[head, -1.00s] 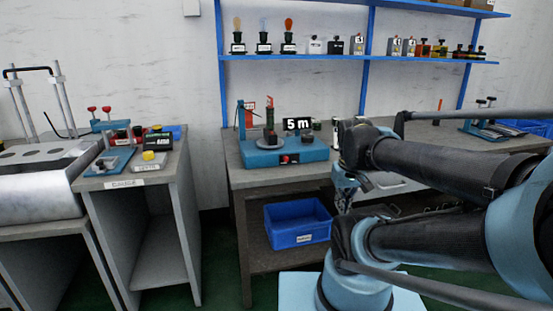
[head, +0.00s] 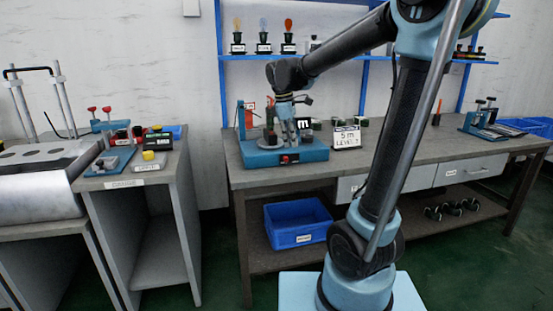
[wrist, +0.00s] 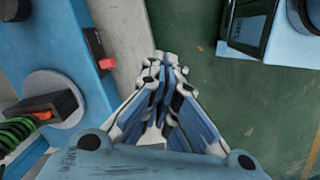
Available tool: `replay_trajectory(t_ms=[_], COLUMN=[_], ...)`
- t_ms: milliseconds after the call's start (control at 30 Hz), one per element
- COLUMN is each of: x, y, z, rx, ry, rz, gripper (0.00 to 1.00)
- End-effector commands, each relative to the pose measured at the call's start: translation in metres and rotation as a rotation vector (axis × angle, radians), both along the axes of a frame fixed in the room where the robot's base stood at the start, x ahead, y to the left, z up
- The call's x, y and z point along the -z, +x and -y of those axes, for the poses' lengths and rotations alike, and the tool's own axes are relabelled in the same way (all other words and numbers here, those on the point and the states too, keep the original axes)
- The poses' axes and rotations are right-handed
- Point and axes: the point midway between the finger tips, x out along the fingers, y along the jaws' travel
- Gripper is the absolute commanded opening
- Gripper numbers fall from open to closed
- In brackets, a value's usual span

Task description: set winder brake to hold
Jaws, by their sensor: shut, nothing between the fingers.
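The winder (head: 265,157) is a blue-based unit with a grey turntable on the middle bench. It also shows at the left of the wrist view (wrist: 75,40). A red-and-black switch (head: 289,159) sits on its front face and also shows in the wrist view (wrist: 105,64); I cannot tell if this is the brake or how it is set. In the wrist view a black block with a red tip (wrist: 45,112) lies over the grey disc, beside a green coil (wrist: 14,135). My gripper (head: 290,135) is shut and empty, above the winder's front; its fingertips (wrist: 165,62) appear beside the switch, over the bench edge.
A "5 m LEVEL" sign (head: 346,137) stands right of the winder. A blue bin (head: 298,238) is on the shelf below. A side bench (head: 125,180) with small fixtures stands at the left, with floor between the benches. A wall shelf (head: 250,57) is above.

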Motion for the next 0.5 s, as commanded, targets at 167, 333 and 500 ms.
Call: replay_trajectory(t_ms=[167, 333, 500], x=[-0.002, 0.001, 0.003], y=[0.035, 0.056, 0.065], z=[-0.053, -0.092, -0.113], rx=[-0.207, -0.356, -0.435], ry=[-0.048, -0.083, -0.102], rz=[-0.04, -0.069, -0.088], gripper=[0.0, 0.0, 0.0])
